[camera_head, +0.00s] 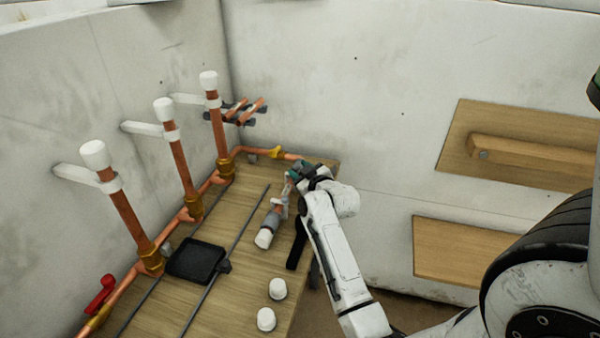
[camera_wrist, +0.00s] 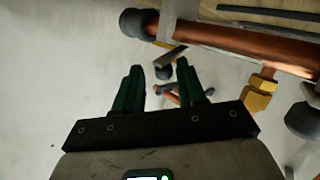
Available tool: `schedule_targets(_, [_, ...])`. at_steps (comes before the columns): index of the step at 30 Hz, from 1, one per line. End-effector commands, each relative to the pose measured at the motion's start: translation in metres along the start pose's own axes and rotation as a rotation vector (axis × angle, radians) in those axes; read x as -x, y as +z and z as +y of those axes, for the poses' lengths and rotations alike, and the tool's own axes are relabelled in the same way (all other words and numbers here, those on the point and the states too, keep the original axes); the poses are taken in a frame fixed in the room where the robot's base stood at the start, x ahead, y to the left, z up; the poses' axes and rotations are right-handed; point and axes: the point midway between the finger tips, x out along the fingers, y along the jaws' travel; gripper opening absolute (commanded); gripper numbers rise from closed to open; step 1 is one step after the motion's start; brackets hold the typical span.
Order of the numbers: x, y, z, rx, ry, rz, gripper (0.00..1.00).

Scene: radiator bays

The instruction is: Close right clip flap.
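Three upright copper pipes with white caps stand along the left wall, each with a white clip at its upper part. The right clip (camera_head: 212,102) is around the right pipe (camera_head: 219,133), with a white arm running to the wall. I cannot make out the position of its flap. My gripper (camera_head: 292,177) is low at the back of the bench, right of and below that clip, apart from it. In the wrist view my gripper (camera_wrist: 160,68) has two dark green fingers spread apart with nothing held. A capped copper pipe (camera_wrist: 235,40) crosses the top there, with a pale band (camera_wrist: 180,14) near its cap.
A wooden bench (camera_head: 235,275) carries a black tray (camera_head: 195,261), dark rods, two white caps (camera_head: 277,288) and a lying capped tube (camera_head: 265,236). Short copper pieces (camera_head: 245,110) sit on the wall in the corner. Wooden panels (camera_head: 455,250) are at right.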

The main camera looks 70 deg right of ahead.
Motion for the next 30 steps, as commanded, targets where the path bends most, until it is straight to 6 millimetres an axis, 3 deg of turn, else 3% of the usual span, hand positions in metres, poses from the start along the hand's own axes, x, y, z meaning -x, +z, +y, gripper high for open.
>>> schedule_targets(13, [0.008, 0.002, -0.003, 0.0, -0.005, -0.002, 0.47])
schedule_targets(30, [0.099, 0.002, -0.001, 0.0, -0.002, -0.003, 0.47])
